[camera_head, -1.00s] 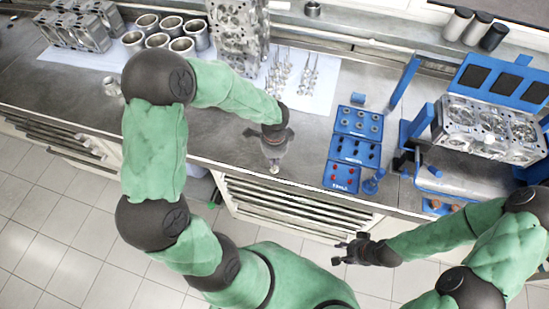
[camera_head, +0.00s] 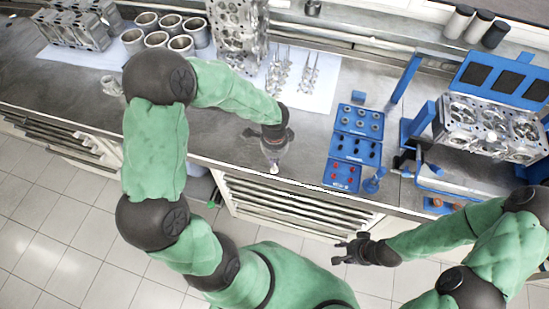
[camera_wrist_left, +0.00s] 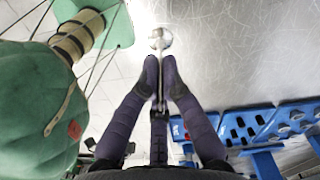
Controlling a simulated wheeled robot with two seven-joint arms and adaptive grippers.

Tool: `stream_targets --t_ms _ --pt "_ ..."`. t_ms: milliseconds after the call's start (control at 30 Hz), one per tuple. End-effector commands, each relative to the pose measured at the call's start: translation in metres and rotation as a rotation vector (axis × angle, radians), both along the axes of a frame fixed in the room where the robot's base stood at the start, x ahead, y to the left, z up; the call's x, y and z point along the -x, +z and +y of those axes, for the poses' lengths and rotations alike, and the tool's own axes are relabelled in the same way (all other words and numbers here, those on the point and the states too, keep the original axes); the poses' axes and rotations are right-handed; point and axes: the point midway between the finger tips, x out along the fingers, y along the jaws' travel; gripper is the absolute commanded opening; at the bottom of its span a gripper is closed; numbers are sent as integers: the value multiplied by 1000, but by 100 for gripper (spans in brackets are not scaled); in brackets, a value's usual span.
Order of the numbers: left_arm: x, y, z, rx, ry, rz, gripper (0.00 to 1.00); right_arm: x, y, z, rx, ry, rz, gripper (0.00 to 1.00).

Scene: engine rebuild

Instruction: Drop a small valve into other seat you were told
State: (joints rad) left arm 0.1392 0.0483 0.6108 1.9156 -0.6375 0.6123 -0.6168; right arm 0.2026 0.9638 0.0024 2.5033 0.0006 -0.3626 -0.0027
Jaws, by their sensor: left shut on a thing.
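My left gripper (camera_head: 273,160) is shut on a small valve, above the bench near its front edge. In the left wrist view, the valve (camera_wrist_left: 160,40) stands out between the two fingertips (camera_wrist_left: 161,68), its round metal head beyond them. More valves (camera_head: 278,76) lie in two groups on the white sheet at the back. The cylinder head with the valve seats (camera_head: 488,128) is in a blue stand at the right, well away from the left gripper. My right gripper (camera_head: 343,252) is open and empty in front of the bench, over the floor.
Blue trays (camera_head: 350,148) with small grey, dark and red parts lie right of my left gripper. A blue post (camera_head: 405,77) rises behind them. Cylinder liners (camera_head: 160,38) and an upright metal block (camera_head: 238,30) stand at the back. The bench between left gripper and trays is clear.

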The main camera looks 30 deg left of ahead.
Motion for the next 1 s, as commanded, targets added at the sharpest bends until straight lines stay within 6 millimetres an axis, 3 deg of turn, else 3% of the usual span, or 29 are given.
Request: stream_targets --t_ms 233,300,333,767,1000 --pt "0 0 0 0 0 0 0 0 0 0 0 0 0 40" --pt "0 -1 0 0 0 0 26 0 0 0 0 0 0 40" --pt "0 -1 0 0 0 0 34 0 0 0 0 0 0 40" --pt "-1 5 0 -1 0 -3 34 0 0 0 0 0 0 40" --pt "-2 44 0 -1 0 -6 34 0 0 0 0 0 0 40"
